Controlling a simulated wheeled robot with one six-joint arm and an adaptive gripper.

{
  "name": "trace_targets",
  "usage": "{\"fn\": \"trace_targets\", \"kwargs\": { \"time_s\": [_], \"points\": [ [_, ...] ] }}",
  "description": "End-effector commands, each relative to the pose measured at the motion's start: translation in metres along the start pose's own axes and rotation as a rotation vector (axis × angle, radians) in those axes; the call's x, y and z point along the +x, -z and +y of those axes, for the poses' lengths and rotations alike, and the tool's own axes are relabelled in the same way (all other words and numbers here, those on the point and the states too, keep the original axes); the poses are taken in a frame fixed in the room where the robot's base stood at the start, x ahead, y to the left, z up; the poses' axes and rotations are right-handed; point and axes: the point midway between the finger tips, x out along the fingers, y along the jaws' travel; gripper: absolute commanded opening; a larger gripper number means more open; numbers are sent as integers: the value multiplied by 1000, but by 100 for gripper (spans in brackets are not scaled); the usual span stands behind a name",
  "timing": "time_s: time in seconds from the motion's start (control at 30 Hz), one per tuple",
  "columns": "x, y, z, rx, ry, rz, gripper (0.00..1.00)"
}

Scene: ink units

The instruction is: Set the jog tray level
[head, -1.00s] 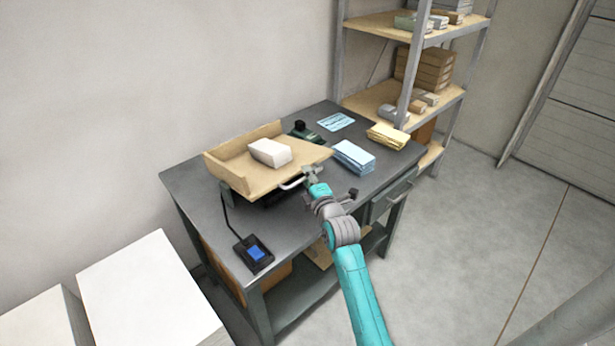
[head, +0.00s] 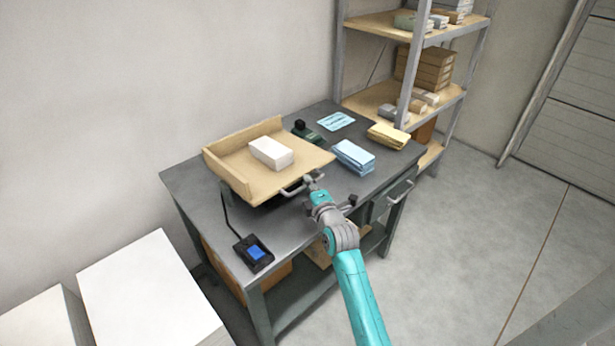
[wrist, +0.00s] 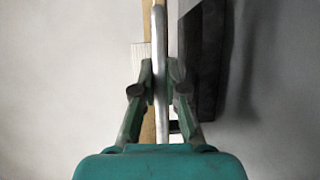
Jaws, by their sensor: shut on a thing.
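The jog tray (head: 236,183) is a light wooden tray with raised walls at its back and left, on a dark base on the bench. A white paper block (head: 270,152) lies on it. A pale bar handle (head: 293,191) sticks out from its front edge. My gripper (head: 310,181) is shut on this handle. In the wrist view, my gripper's fingers (wrist: 160,88) close on both sides of the handle (wrist: 159,45), beside the tray edge (wrist: 148,22). I cannot tell whether the tray is exactly level.
Blue (head: 353,156) and yellow (head: 388,136) stacks and a dark green device (head: 306,132) lie farther back. Shelves (head: 410,85) stand behind; floor at right is clear.

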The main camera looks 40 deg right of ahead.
Motion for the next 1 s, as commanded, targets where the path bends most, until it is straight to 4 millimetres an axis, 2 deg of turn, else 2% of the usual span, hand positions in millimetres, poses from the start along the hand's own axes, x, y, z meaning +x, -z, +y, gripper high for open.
{"fn": "trace_targets", "kwargs": {
  "time_s": [0.03, 0.13, 0.43, 0.47, 0.5, 0.57, 0.87, 1.0],
  "points": [
    [-1, 0, -11, 2, 6, 0, 0],
    [-1, -1, -22, 1, 5, 0, 0],
    [-2, -1, -26, 1, 8, 0, 0],
    [-2, -1, -26, 1, 9, 0, 16],
    [-2, -1, -26, 0, 9, 0, 26],
    [-2, -1, -26, 0, 8, 0, 37],
    [-2, -1, -23, 0, 3, 0, 37],
    [-11, -1, -23, 0, 3, -1, 37]
  ]
}}
